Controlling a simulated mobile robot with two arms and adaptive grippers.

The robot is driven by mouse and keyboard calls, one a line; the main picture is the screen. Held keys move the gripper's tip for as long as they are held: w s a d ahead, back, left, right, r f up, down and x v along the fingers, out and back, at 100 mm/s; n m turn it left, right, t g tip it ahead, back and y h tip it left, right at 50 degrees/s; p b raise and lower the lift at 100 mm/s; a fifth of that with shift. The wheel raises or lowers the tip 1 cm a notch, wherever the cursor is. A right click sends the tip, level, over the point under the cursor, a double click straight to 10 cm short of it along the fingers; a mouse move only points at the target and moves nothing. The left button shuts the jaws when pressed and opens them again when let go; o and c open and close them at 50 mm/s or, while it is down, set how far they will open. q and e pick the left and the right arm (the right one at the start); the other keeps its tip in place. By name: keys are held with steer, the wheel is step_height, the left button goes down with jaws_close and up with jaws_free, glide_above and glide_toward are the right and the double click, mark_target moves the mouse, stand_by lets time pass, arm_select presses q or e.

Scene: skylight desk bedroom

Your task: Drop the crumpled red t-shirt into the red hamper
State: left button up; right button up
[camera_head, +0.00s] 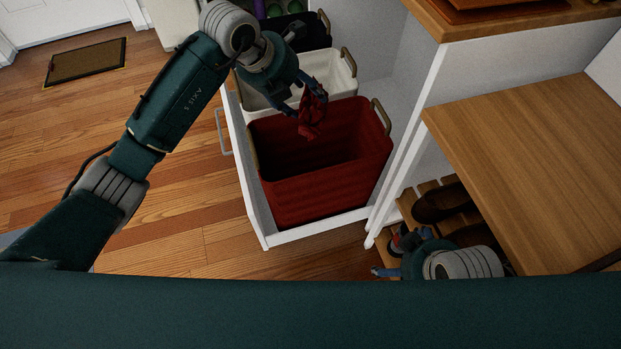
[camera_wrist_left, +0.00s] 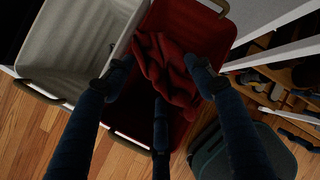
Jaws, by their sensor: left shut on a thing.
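The crumpled red t-shirt (camera_head: 312,119) hangs from my left gripper (camera_head: 307,98), which is shut on it. It also shows between the fingers in the left wrist view (camera_wrist_left: 172,68). The red hamper (camera_head: 325,194) stands open-topped in the pulled-out white drawer. In the head view the shirt hangs over the hamper's far rim; its exact height above the opening is hard to judge. In the left wrist view the hamper (camera_wrist_left: 213,30) lies behind the shirt. My right gripper (camera_head: 397,256) is low at the right beside the shoe rack, and its jaws are unclear.
A white hamper (camera_head: 336,70) stands directly behind the red one, with a dark one (camera_head: 290,30) farther back. A white cabinet with a wooden bench top (camera_head: 540,150) is close on the right. Shoes (camera_head: 440,203) sit on a slatted rack.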

arm_select(q)
steer(key=shift+w+f, duration=0.1)
steer(key=shift+f, duration=0.3)
steer(key=o, duration=1.3)
steer(key=v, duration=1.2)
steer(key=shift+r, duration=0.15)
